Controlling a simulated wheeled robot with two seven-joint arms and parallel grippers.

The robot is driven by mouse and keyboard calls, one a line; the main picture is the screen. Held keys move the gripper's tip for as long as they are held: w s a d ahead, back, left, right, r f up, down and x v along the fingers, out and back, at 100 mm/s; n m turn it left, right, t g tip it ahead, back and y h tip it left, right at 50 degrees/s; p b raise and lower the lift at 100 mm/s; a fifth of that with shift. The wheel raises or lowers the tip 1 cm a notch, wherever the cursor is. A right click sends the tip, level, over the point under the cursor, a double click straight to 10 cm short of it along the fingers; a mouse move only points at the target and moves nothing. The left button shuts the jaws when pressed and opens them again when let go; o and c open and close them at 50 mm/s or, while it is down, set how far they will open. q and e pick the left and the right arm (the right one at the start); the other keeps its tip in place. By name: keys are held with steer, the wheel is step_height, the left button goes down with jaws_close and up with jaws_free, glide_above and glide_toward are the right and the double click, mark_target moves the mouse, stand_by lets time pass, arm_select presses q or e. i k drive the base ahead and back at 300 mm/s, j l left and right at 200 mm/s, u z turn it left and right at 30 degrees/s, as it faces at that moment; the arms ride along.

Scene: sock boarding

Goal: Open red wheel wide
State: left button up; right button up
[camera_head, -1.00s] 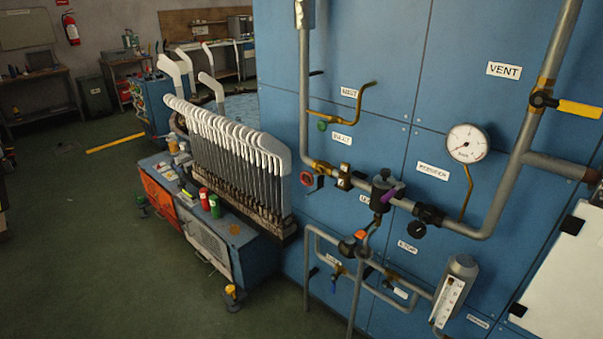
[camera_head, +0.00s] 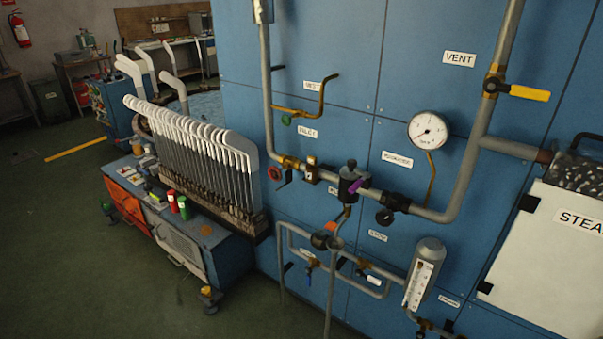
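The red wheel (camera_head: 274,173) is a small round handwheel at the lower left of the pipework on the blue panel. It sits at the elbow where the vertical grey pipe turns right, beside a brass fitting. A dark lever or stem shows just below it. How far the wheel is turned cannot be told. Neither of my grippers is in view.
A bench (camera_head: 228,254) with a row of white sock boards (camera_head: 190,130) stands left of the panel. A gauge (camera_head: 428,130), a yellow-handled valve (camera_head: 528,93) and a white steam door (camera_head: 550,255) are to the right. Green floor (camera_head: 70,250) at left is clear.

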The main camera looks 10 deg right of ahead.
mark_target(277, 172)
steer(key=i+j+z, duration=0.2)
steer(key=z, duration=0.3)
steer(key=i+j+z, duration=0.15)
steer(key=j+z, duration=0.3)
steer(key=i+j+z, duration=0.2)
steer(key=j, duration=0.65)
steer(key=i+j+z, duration=0.2)
steer(key=j, duration=0.65)
steer(key=j+z, duration=0.25)
steer(key=j, duration=0.6)
